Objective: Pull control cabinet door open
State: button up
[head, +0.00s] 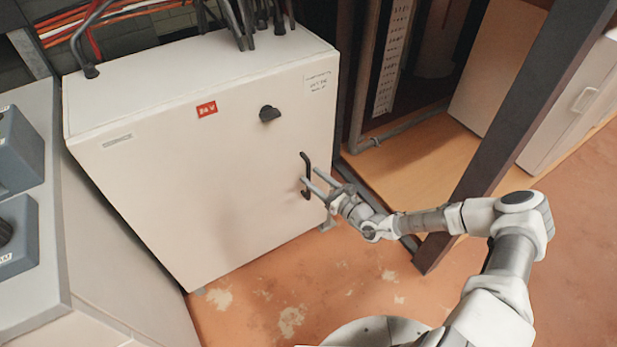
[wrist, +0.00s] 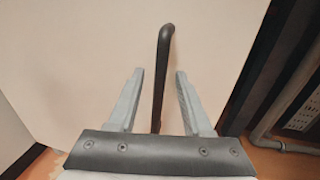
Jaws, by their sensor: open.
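The control cabinet (head: 220,145) is a cream-white box with a flat door (head: 190,190) facing me, and the door looks closed. A black bar handle (head: 307,168) stands upright near the door's right edge. My gripper (head: 312,182) is at the handle, reaching in from the right. In the wrist view the open fingers (wrist: 158,100) lie on either side of the black handle (wrist: 164,65), with a gap visible on both sides. The handle's lower end is hidden behind the gripper body. A black knob (head: 269,113) sits higher on the door, left of the handle.
Black cables (head: 245,20) enter the cabinet top. A grey unit with blue-grey boxes (head: 18,235) stands close on the left. A dark post (head: 515,130) rises right of the cabinet, near my arm. The orange floor (head: 290,290) in front of the cabinet is mostly free.

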jog(key=shift+x, duration=1.3)
grip_shut()
dwell(0.5)
